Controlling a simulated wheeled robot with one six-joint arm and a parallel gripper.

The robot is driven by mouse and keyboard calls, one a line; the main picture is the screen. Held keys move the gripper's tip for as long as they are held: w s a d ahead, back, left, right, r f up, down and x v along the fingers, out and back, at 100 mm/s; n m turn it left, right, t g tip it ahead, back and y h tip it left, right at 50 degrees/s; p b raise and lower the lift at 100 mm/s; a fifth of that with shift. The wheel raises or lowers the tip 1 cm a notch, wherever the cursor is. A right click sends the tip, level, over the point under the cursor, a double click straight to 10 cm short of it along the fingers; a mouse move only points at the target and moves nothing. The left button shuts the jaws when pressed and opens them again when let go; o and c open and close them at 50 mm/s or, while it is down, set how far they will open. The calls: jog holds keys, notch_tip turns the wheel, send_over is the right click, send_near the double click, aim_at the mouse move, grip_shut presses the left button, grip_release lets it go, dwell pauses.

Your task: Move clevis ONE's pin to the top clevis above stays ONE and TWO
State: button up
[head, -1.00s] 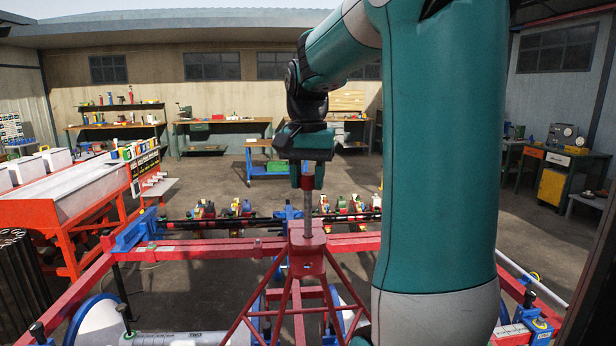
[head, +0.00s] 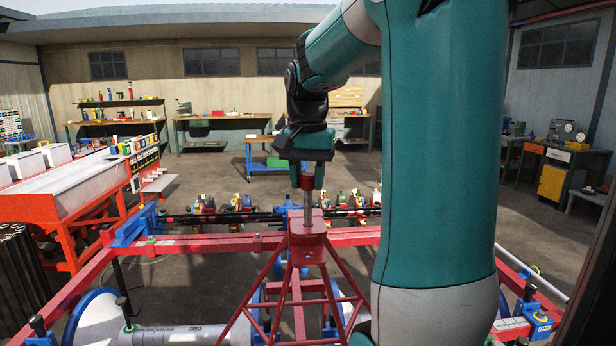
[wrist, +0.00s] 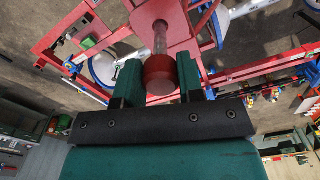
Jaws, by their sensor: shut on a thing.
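The pin has a grey shaft (head: 308,207) and a red round head (head: 307,183). My gripper (head: 307,176) is shut on the red head, and the shaft hangs upright below it. The red top clevis (head: 307,240) stands at the peak of the red tripod frame, directly under the pin. The shaft's lower end meets the clevis top in the picture; I cannot tell how far it is inside. In the wrist view the red head (wrist: 160,77) is between both green fingers, and the shaft (wrist: 160,38) points at the red clevis plate (wrist: 173,18).
Red struts (head: 258,290) slope down from the clevis. A white tube marked TWO (head: 190,334) lies at the lower left. A red crossbar (head: 210,244) runs behind the tripod. An orange machine (head: 70,200) stands at the left. Open floor lies beyond.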

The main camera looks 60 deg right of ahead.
aim_at(307, 215)
jog(key=shift+f+b, duration=2.65)
jog(key=shift+f, duration=1.35)
jog(key=o, duration=1.1)
notch_tip(307, 215, up, 17)
jog(key=shift+r, duration=0.2)
jog(key=w+a+f+n+y, duration=0.1)
jog(key=a+f+n, duration=0.55)
jog(key=a, duration=0.35)
jog(key=w+a+f+n, duration=0.1)
jog(key=a+f+n, duration=0.55)
jog(key=a, duration=0.45)
jog(key=s+a+f+n+y, duration=0.3)
jog(key=s+a+f+n, duration=0.4)
jog(key=s+a+f, duration=0.2)
jog(key=s+a, duration=0.2)
jog(key=a, duration=0.2)
jog(key=shift+s+a+f+n, duration=0.3)
jog(key=shift+s+a, duration=0.05)
jog(key=shift+c, duration=0.5)
